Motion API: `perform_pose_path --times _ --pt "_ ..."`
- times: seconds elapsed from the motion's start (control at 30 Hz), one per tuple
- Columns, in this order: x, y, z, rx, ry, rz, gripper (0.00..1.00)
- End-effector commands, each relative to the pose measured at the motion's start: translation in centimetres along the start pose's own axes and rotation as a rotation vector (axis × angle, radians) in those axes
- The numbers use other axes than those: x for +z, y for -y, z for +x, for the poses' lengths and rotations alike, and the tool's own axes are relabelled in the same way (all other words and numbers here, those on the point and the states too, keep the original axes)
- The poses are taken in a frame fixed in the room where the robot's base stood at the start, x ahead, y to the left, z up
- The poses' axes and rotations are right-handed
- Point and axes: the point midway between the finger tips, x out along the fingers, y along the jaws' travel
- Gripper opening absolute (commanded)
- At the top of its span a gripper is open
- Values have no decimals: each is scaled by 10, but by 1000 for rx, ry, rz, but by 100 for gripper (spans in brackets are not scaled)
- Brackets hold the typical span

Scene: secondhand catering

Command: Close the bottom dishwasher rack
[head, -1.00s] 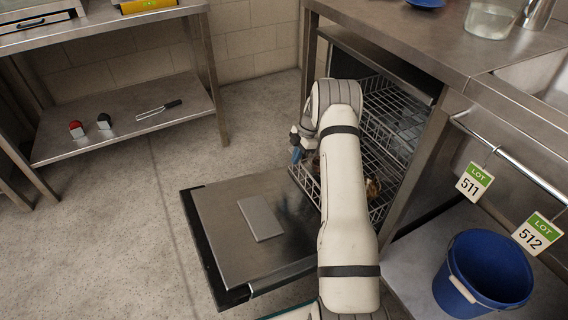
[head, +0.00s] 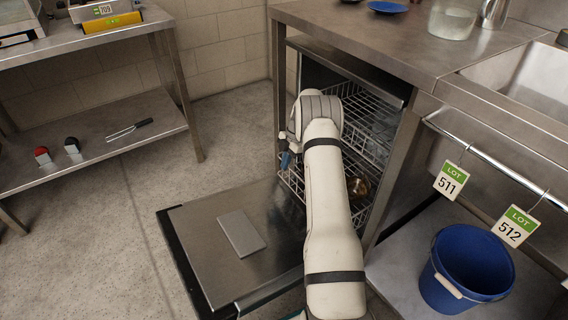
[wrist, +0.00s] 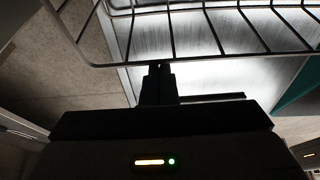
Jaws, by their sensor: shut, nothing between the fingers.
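The dishwasher stands under the counter with its door (head: 205,255) folded down flat. The bottom rack (head: 292,182) is a wire basket at the dishwasher mouth; its front end sticks out a little over the door, and my arm hides much of it. My gripper is largely hidden behind my arm in the head view, at the rack's front. In the wrist view my gripper (wrist: 158,70) is shut and empty, with its tips at the lower wire of the rack (wrist: 210,61). I cannot tell whether they touch.
The upper rack (head: 358,108) is inside the dishwasher. A brown round item (head: 358,187) sits in the bottom rack. A grey flat slab (head: 241,233) lies on the door. A blue bucket (head: 455,290) stands at right. The floor (head: 95,235) left of the door is clear.

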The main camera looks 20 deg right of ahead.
Motion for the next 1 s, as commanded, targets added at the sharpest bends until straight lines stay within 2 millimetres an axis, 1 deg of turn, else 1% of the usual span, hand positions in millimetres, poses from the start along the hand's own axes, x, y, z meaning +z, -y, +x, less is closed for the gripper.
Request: perform_pose_path --times 0.17,0.27,0.37,0.4,0.6,0.7,0.8,0.87,0.9,0.97,1.0 --pt "-10 -1 2 0 0 -1 0" --pt "-22 0 7 0 -1 0 0" --pt "-39 -1 13 -2 -1 -2 0" --pt "-38 -2 -2 4 2 1 0" --pt "-38 -2 -50 2 2 0 0" --pt "-38 -1 -70 2 1 1 0" --pt "-38 -1 -81 -1 1 0 0" --pt "-39 1 -81 -18 2 -2 0" --pt "-42 4 -77 -44 7 -6 0" --pt "-48 12 -63 -106 20 -18 0" --pt "-53 20 -51 -163 34 -27 0"
